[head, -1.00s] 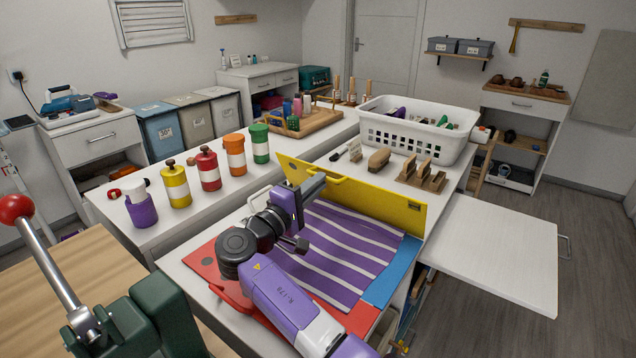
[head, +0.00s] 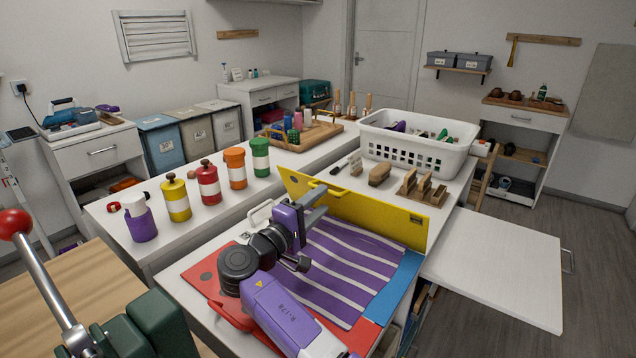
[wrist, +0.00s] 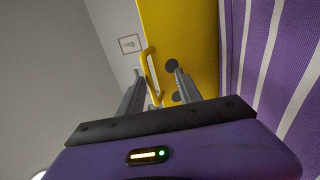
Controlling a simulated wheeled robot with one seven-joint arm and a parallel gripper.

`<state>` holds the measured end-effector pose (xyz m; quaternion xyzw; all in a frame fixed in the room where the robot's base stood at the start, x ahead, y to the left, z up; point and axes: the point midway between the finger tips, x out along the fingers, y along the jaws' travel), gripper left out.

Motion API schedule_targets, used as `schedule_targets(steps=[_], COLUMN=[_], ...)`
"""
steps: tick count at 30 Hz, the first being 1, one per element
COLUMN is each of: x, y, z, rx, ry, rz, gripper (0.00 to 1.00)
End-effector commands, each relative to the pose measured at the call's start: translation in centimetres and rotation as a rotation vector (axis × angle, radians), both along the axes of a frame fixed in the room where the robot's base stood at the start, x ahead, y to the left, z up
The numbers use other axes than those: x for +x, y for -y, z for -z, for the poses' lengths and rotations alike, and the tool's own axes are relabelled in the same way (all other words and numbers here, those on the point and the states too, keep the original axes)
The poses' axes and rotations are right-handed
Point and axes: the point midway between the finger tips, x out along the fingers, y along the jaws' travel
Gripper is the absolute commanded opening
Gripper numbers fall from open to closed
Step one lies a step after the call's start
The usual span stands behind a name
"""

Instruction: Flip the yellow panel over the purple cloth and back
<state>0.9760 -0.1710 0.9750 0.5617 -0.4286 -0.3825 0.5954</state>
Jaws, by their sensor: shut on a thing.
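The yellow panel (head: 375,222) stands raised, roughly upright, along the far edge of the striped purple cloth (head: 345,262). It also shows in the wrist view (wrist: 195,30), with its yellow handle (wrist: 149,72). My gripper (head: 320,190) is at the panel's top edge, shut on the handle; the fingers also show in the wrist view (wrist: 156,84). The cloth lies spread with white stripes, on a board with a red panel (head: 205,277) at the left and a blue panel (head: 397,285) at the right. My arm hides part of the cloth and the red panel.
A white basket (head: 415,150) and wooden brushes (head: 380,173) sit just behind the yellow panel. Several coloured jars (head: 208,185) line the counter at the left. A white pulled-out board (head: 500,265) at the right is empty.

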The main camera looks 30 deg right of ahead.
Motion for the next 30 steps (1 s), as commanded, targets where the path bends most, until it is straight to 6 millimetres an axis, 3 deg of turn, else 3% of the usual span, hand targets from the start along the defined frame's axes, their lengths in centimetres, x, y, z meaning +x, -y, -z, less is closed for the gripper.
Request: schedule_targets(steps=[5, 12, 14, 15, 22, 23, 24, 30], x=[-0.1, 0.0, 0.0, 0.0, 0.2, 0.2, 0.2, 0.1], y=[0.3, 0.0, -0.1, -0.2, -0.8, -0.8, -0.7, -0.3], z=[-2.1, -7.9, -9.6, -10.7, -16.1, -16.7, -17.4, -19.4], rx=[0.006, -0.002, -0.005, -0.007, -0.015, -0.015, -0.014, -0.007], ry=[0.001, 0.009, 0.013, 0.015, 0.015, 0.014, 0.014, 0.006], rz=[0.006, 0.000, -0.001, -0.001, -0.014, -0.014, -0.013, -0.005], gripper=[0.32, 0.33, 0.52, 0.68, 0.66, 0.43, 0.32, 0.32])
